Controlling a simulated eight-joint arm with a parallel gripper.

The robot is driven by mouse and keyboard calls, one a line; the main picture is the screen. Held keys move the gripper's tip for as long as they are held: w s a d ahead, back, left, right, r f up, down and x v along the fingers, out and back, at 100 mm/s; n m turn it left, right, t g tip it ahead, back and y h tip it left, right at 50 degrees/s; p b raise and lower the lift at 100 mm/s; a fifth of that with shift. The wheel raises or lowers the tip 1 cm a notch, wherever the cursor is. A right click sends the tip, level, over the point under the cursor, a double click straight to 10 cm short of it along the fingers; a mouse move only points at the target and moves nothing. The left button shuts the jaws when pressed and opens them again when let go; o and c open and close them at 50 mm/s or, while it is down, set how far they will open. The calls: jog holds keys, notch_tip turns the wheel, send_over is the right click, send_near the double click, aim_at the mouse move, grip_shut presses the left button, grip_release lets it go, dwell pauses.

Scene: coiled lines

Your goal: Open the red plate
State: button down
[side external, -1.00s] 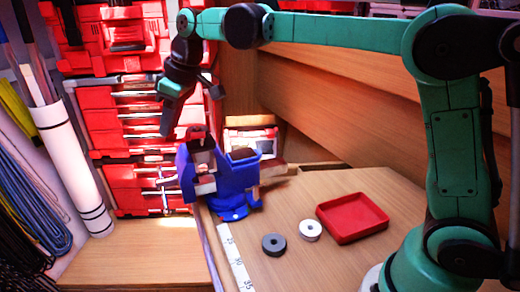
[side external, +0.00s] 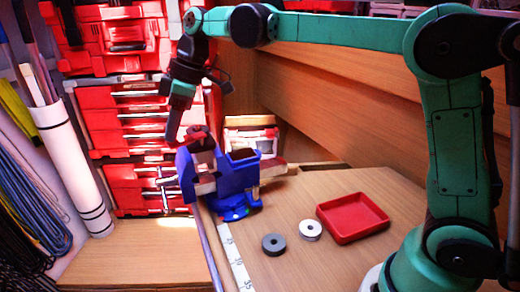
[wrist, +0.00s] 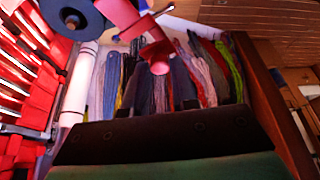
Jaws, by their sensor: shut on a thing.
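A blue vise (side external: 238,180) stands at the left edge of the wooden bench, with a pale metal bar across it. A red plate (side external: 200,139) sits at the top of its left part. In the wrist view the red plate (wrist: 158,52) looks like a bent strip with a rounded end. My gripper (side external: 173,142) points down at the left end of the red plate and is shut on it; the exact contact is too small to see. In the wrist view the dark gripper body fills the bottom, and the grip itself is not clear.
A red tray (side external: 352,218), a dark ring (side external: 274,244) and a white ring (side external: 310,230) lie on the bench right of the vise. A ruler strip (side external: 238,265) runs along the bench edge. Red drawers (side external: 130,140) stand close behind. The bench front is clear.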

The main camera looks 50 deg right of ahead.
aim_at(189, 141)
jog(key=c, duration=0.7)
grip_release()
jog(key=shift+r, duration=0.1)
jog(key=shift+v, duration=2.7)
jog(key=shift+d, duration=0.1)
